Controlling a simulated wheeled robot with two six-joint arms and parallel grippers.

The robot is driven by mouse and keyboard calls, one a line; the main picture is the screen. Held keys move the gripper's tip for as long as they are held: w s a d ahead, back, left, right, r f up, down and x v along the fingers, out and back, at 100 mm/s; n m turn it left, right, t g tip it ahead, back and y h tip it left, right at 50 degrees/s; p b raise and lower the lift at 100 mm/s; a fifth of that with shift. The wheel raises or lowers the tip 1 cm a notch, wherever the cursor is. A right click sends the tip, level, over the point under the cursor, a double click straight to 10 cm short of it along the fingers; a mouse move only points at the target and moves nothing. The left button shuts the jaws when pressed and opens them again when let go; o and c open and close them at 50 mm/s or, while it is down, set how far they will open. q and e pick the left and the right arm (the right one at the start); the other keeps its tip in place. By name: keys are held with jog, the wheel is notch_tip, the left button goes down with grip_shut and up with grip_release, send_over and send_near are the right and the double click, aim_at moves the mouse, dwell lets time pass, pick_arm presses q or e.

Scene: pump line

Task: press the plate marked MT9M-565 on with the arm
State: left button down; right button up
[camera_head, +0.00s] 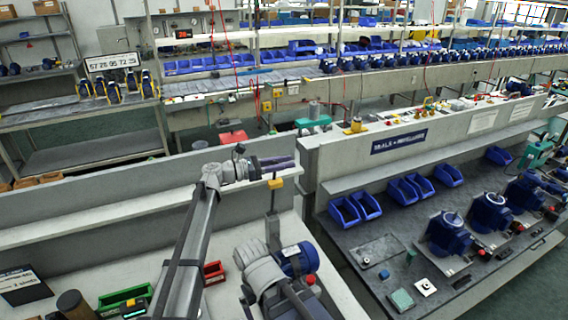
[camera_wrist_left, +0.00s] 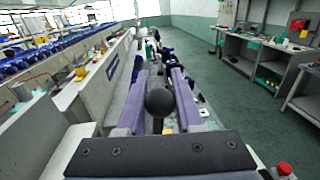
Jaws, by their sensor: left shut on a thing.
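My left gripper (camera_head: 292,162) reaches in from the left, above the bench, its fingers pointing right. In the left wrist view its two purple fingers (camera_wrist_left: 160,100) are shut on a black ball knob (camera_wrist_left: 160,103). In the head view the knob is hidden by the fingers. A yellow block (camera_head: 275,183) on a grey post (camera_head: 272,220) stands just below the gripper. A blue motor (camera_head: 297,260) with a small white label (camera_head: 291,250) lies below on the bench; the label's text is too small to read. My right gripper is not seen.
A red bin (camera_head: 213,273) and a green bin (camera_head: 125,300) stand on the near bench (camera_head: 100,258). To the right, a dark bench (camera_head: 345,230) holds blue bins (camera_head: 405,190) and several blue pumps (camera_head: 447,236). A low wall (camera_head: 80,220) runs behind the near bench.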

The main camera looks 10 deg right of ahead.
pick_arm(q)
jog(key=shift+s, duration=0.1)
dwell(0.3)
jog(key=s+d+f+m+b, duration=0.3)
jog(key=s+f+m+b, duration=0.45)
jog(key=s, duration=0.65)
jog(key=shift+s+d+f+m+t+y+b, duration=0.2)
jog(key=shift+s+f+m+b, duration=0.65)
jog(key=shift+f+b, duration=1.7)
jog(key=shift+s+d+f+m+t+y+b, duration=0.2)
jog(key=shift+s+f+m+b, duration=0.6)
jog(key=shift+f+b, duration=1.75)
jog(key=shift+s+f+m+y+b, duration=0.4)
jog(key=shift+s+f+b, duration=0.75)
jog(key=shift+f+b, duration=1.35)
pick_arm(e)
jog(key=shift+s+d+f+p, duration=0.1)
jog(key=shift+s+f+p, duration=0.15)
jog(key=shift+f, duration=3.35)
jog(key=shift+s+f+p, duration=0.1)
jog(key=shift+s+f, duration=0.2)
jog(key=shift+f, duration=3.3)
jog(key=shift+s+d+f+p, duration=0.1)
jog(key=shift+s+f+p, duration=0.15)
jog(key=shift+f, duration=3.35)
pick_arm(q)
jog(key=shift+f, duration=0.5)
